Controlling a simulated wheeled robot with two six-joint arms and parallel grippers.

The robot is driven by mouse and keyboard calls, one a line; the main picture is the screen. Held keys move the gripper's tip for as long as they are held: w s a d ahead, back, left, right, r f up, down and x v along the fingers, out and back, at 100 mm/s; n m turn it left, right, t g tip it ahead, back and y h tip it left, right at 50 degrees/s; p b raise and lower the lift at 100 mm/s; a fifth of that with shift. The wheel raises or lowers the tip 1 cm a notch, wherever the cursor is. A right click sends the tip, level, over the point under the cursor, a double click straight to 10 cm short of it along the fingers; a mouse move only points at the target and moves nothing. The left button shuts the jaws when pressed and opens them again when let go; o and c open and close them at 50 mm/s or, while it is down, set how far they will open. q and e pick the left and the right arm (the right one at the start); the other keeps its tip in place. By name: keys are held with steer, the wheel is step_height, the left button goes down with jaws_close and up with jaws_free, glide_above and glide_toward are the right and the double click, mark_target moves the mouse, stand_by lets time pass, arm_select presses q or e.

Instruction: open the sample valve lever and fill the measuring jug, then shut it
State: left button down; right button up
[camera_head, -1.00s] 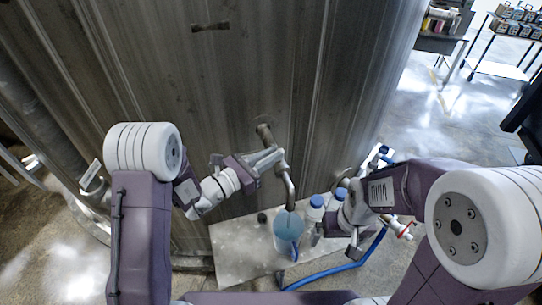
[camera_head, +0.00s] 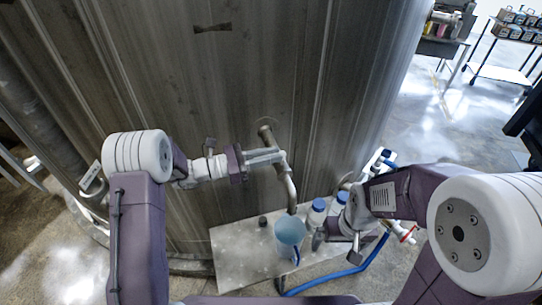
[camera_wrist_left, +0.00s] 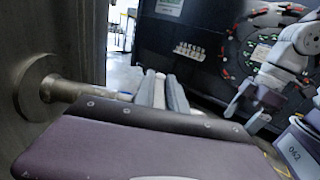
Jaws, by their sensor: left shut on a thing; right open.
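The sample valve's pipe leaves the tank wall, and its curved metal spout (camera_head: 289,190) points down over the measuring jug. My left gripper (camera_head: 268,157) is shut on the valve lever, which its fingers mostly hide. In the left wrist view the closed fingers (camera_wrist_left: 162,92) have a small pale end between them. The light blue measuring jug (camera_head: 290,234) stands upright on the grey board, its mouth under the spout. I cannot make out a stream or the fill level. My right gripper (camera_head: 335,243) is open just right of the jug; I cannot tell whether it touches it.
White bottles with blue caps (camera_head: 316,212) stand behind my right gripper. A small dark cap (camera_head: 263,220) lies on the board (camera_head: 233,250) left of the jug. A blue hose (camera_head: 340,272) curves in front. The tank wall (camera_head: 220,90) is close behind the valve.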

arm_select(q)
steer(key=shift+s+d+f, duration=0.1)
steer(key=shift+f, duration=0.2)
steer(key=c, duration=1.5)
jaws_free()
steer(key=shift+o, duration=0.7)
steer(key=shift+r, duration=0.15)
steer(key=b+v, duration=0.2)
steer(key=v, duration=0.7)
